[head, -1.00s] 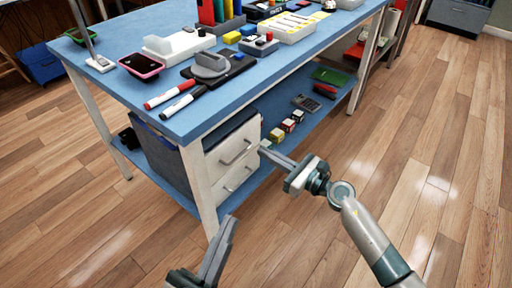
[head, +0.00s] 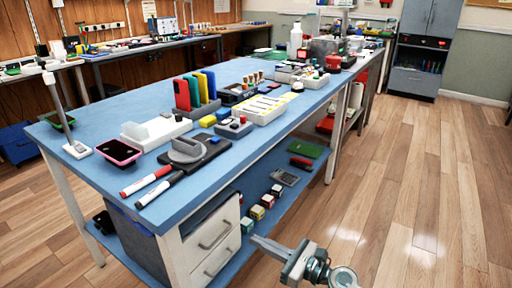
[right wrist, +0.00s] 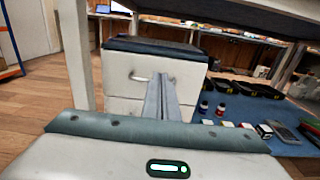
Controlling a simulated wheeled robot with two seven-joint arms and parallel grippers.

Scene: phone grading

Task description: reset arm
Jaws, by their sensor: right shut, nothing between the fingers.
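My right gripper (head: 268,246) is low at the bottom of the head view, in front of the bench's lower shelf and right of the white drawer unit (head: 207,243). Its fingers are together with nothing between them. In the right wrist view the closed fingers (right wrist: 161,98) point toward the drawer unit (right wrist: 128,72). My left gripper is outside both current views.
The blue bench (head: 97,117) holds phones in a coloured rack (head: 196,92), a red marker (head: 146,180), a black marker (head: 160,190) and a white tray (head: 262,108). Small cubes (head: 257,212) sit on the lower shelf. The wooden floor (head: 385,190) at right is clear.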

